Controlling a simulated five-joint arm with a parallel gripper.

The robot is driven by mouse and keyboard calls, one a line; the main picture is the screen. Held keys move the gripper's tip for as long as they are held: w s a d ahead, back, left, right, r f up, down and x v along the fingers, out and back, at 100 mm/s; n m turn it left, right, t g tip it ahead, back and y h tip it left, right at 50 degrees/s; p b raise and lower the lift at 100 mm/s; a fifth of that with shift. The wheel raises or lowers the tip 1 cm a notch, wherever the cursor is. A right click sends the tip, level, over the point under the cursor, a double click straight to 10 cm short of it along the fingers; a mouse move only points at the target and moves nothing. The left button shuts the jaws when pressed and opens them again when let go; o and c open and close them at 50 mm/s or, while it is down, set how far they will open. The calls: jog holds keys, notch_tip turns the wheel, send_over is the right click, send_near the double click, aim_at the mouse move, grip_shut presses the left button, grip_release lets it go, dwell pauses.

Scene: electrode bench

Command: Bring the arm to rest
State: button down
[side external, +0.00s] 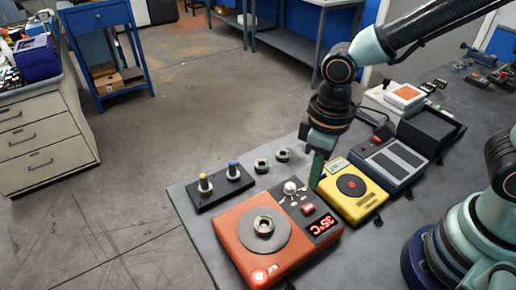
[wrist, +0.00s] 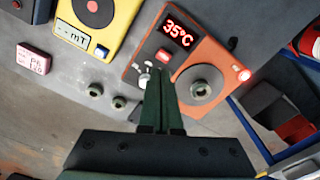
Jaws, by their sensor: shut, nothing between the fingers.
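My gripper (side external: 318,168) points down over the bench, between the orange hot plate and the yellow meter, with its fingers together and nothing between them. The closed fingers also show in the wrist view (wrist: 163,82), reaching up the middle of the picture near the hot plate's knob. My arm bends down from the upper right in the side view. Whether the fingertips touch anything is hard to tell.
The orange hot plate (side external: 235,240) reads 35°C and bears a metal ring (side external: 263,226). The yellow meter (side external: 366,205) stands beside it. Two rings lie behind, near a black holder (side external: 219,190) with two electrodes. A grey device (side external: 388,163) and black tray (side external: 430,133) stand right.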

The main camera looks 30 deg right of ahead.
jog(key=w+d+r+m+t, duration=0.2)
jog(key=d+r+m+t, duration=0.3)
jog(key=d+r, duration=0.7)
jog(key=d, duration=0.3)
jog(key=shift+w+r+m, duration=0.35)
jog(key=shift+m, duration=0.05)
dwell(6.1)
